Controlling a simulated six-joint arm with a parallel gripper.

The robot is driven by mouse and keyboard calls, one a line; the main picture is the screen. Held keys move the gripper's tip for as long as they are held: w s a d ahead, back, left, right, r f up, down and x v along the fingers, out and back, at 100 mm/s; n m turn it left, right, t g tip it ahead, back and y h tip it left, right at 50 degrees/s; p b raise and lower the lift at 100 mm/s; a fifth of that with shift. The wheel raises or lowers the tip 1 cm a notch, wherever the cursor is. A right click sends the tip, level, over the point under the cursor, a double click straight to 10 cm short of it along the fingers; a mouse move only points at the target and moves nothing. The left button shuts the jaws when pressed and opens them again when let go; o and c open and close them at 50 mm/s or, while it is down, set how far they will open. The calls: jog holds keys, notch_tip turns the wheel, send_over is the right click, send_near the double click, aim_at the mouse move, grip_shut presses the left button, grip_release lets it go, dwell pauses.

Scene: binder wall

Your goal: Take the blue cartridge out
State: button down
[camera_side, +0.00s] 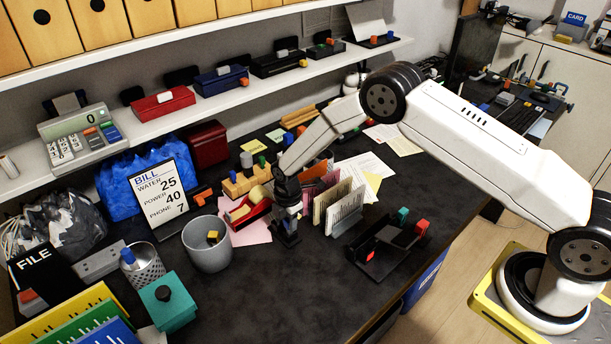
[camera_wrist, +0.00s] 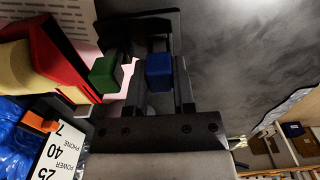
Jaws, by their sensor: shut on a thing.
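The blue cartridge (camera_wrist: 159,71) shows in the wrist view between the two fingers of my gripper (camera_wrist: 159,88), which is shut on it. A green block (camera_wrist: 105,75) sits just left of the left finger, outside the grip. Both are by a black holder (camera_wrist: 140,25). In the side view my gripper (camera_side: 288,207) points down at the small black holder (camera_side: 286,238) on the dark desk.
A red tape dispenser (camera_side: 248,208) stands close on the left of my gripper, and upright cards (camera_side: 338,207) on the right. A grey cup (camera_side: 207,245) and a bill sign (camera_side: 160,198) are further left. A black rack (camera_side: 388,245) stands right.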

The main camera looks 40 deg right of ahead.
jog(key=shift+r, duration=0.65)
jog(key=s+d+r, duration=0.1)
jog(key=s+r, duration=1)
jog(key=s, duration=0.3)
jog(key=shift+d+r, duration=0.2)
jog(key=shift+d, duration=0.1)
jog(key=shift+d, duration=0.1)
